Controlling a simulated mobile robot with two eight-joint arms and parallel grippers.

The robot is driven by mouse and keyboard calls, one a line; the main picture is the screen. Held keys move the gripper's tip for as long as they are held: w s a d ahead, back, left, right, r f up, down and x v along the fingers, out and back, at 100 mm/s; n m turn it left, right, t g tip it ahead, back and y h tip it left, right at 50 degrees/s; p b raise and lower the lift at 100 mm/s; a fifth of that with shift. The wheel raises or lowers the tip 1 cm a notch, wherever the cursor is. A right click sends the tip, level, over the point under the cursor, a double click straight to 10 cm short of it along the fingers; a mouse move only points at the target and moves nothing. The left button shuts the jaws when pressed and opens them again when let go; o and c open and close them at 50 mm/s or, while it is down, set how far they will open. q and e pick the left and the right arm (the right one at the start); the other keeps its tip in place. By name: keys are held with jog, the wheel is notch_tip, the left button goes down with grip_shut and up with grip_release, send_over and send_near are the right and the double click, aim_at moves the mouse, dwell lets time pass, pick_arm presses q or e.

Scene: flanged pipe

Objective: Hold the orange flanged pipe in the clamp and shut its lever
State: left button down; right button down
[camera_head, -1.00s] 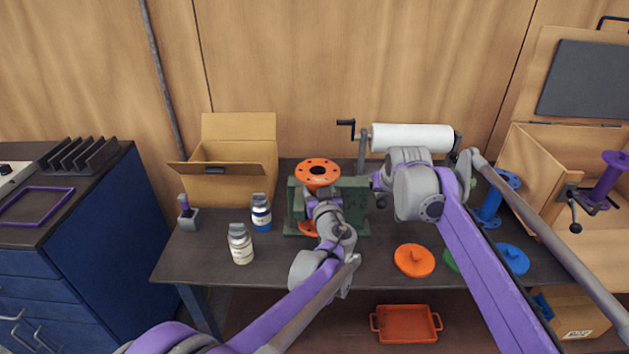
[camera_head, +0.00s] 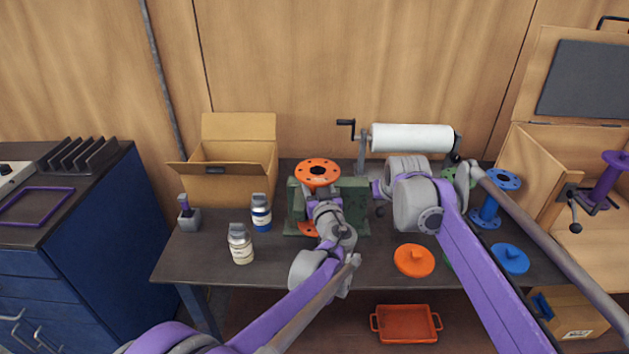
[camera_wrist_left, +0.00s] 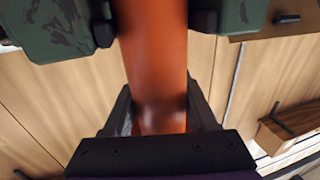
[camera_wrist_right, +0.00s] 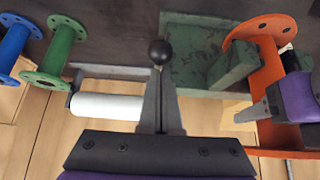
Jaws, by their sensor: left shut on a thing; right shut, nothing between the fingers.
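The orange flanged pipe (camera_head: 317,170) stands upright at the green clamp (camera_head: 355,191), its round flange above the clamp. My left gripper (camera_head: 324,204) is shut on the pipe's shaft, which fills the gap between the fingers in the left wrist view (camera_wrist_left: 159,118). Green clamp jaws flank the shaft there. My right gripper (camera_wrist_right: 160,80) is shut and empty. In the right wrist view a black ball knob (camera_wrist_right: 161,51), probably the lever's, shows right at its fingertips; I cannot tell whether they touch. The lever's rod is hidden.
Two bottles (camera_head: 240,244) and an open cardboard box (camera_head: 232,175) stand left. A white roll (camera_head: 411,138) is behind my right arm. A blue flanged pipe (camera_head: 489,208), an orange lid (camera_head: 414,261) and a blue lid (camera_head: 510,258) are right.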

pick_arm(q)
jog(key=shift+d, duration=0.2)
pick_arm(e)
jog(key=shift+r, duration=2.8)
pick_arm(q)
jog(key=c, duration=0.6)
grip_release()
jog(key=o, duration=0.5)
jog(key=shift+d, duration=0.15)
pick_arm(e)
jog(key=shift+d, duration=0.2)
pick_arm(q)
jog(key=shift+a, duration=0.2)
pick_arm(e)
jog(key=shift+a, duration=0.1)
pick_arm(q)
jog(key=shift+s, duration=0.1)
